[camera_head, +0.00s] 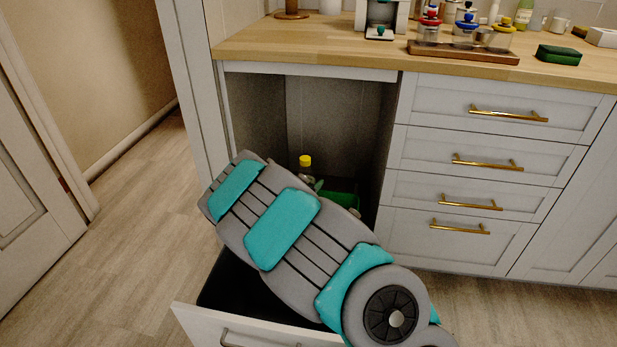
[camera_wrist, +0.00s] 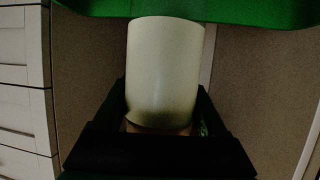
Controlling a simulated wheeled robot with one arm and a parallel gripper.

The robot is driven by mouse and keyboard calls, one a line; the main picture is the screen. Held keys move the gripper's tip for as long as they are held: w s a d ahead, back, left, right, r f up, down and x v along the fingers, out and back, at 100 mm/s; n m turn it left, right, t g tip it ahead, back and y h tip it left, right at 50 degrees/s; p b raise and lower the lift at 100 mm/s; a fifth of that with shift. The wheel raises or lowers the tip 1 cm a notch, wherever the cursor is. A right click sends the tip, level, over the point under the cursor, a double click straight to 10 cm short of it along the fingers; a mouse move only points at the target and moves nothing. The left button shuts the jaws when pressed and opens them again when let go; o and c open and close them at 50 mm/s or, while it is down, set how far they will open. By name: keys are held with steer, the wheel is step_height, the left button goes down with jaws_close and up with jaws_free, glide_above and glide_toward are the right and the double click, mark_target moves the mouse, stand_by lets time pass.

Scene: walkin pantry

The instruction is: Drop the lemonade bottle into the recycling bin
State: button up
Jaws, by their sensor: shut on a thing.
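The lemonade bottle shows in the head view as a yellow cap (camera_head: 305,160) and a clear neck above my arm; the rest is hidden. In the wrist view, my gripper (camera_wrist: 160,112) is shut on a pale cylinder (camera_wrist: 165,65), which looks like the bottle's body. In the head view, my arm hides the gripper. A green bin (camera_head: 341,191), likely the recycling bin, stands in the cabinet opening just right of the bottle, partly hidden. Its green edge (camera_wrist: 225,12) crosses the top of the wrist view. The bottle's height relative to the rim is unclear.
A pulled-out drawer front (camera_head: 245,331) and a dark bin (camera_head: 228,283) lie below my arm. White drawers (camera_head: 490,155) flank the opening on the right. The wooden counter (camera_head: 300,45) above holds jars on a tray (camera_head: 465,52). The floor at left (camera_head: 135,250) is clear.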

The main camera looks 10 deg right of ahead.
steer(key=shift+f+b, duration=0.85)
steer(key=shift+f, duration=0.75)
steer(key=shift+r, duration=0.1)
steer(key=o, duration=1.2)
steer(key=shift+o, duration=0.2)
steer(key=shift+s, duration=0.1)
steer(key=v, duration=0.7)
steer(key=shift+s+a, duration=0.15)
steer(key=shift+s, duration=0.1)
steer(key=shift+r, duration=0.2)
